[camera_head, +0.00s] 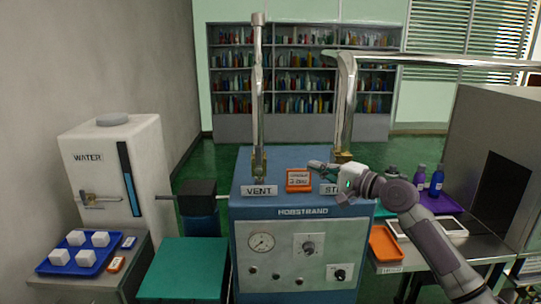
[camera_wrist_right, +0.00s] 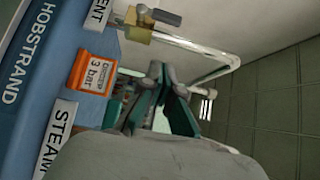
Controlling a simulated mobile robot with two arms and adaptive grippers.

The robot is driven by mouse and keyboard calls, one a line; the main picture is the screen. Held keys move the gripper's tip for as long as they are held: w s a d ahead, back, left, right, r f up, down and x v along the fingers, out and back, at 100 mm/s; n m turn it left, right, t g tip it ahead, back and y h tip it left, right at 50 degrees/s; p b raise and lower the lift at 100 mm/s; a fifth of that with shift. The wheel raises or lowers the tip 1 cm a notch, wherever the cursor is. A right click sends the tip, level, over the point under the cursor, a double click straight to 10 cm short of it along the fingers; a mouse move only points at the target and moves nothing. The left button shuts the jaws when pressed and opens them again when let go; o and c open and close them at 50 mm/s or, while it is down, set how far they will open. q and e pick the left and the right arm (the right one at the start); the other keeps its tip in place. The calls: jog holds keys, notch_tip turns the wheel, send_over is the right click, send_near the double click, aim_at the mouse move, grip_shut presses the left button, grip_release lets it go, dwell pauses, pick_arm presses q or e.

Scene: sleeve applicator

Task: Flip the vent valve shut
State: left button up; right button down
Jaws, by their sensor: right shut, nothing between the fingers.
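The vent valve (camera_head: 259,163) sits at the foot of the upright chrome pipe, behind the white VENT label (camera_head: 259,190) on the blue cabinet. In the right wrist view it is a brass body (camera_wrist_right: 139,28) with a dark lever (camera_wrist_right: 167,17) sticking out roughly the same way as the pipe beside it. My right gripper (camera_head: 314,166) is shut and empty above the cabinet top, to the right of the vent valve and apart from it. Its green-padded fingers (camera_wrist_right: 160,80) show closed in the right wrist view. My left gripper is not in view.
An orange pressure sign (camera_head: 299,180) stands between the VENT and STEAM labels, close to my right gripper. A thick bent chrome pipe (camera_head: 346,100) rises behind the gripper. A white water tank (camera_head: 115,170) and blue tray (camera_head: 85,252) are at left; bottles (camera_head: 437,181) stand right.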

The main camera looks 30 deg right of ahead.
jog(key=p, duration=0.4)
send_near(259, 160)
jog(key=w+d+r, duration=0.1)
jog(key=w+d, duration=0.3)
jog(key=w, duration=0.1)
jog(key=w+a+p, duration=0.2)
jog(key=a+p, duration=0.1)
jog(key=shift+w+a+f, duration=0.1)
jog(key=shift+w+a, duration=0.05)
jog(key=shift+a, duration=0.1)
jog(key=shift+d, duration=0.15)
